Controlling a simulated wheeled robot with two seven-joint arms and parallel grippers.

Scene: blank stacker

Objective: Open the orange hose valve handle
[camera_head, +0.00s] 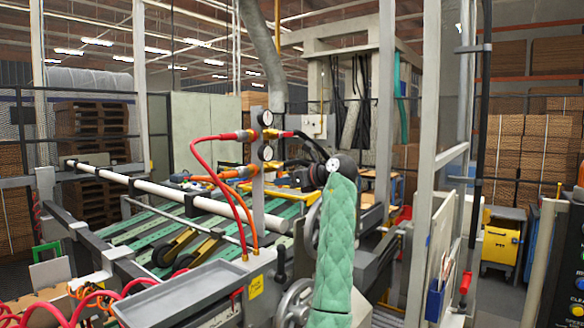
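A grey upright plate (258,190) carries two round gauges, the upper one (266,118) and the lower one (266,153), with coloured fittings beside them. An orange fitting (242,172) sits left of the lower gauge. An orange hose (238,200) curves down from there to the machine top. A red hose (196,160) runs from the upper red fitting. Which part is the orange valve handle is too small to tell.
A metal tray (180,292) and handwheels are low in front. A pale upright post (425,160) stands on the right.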

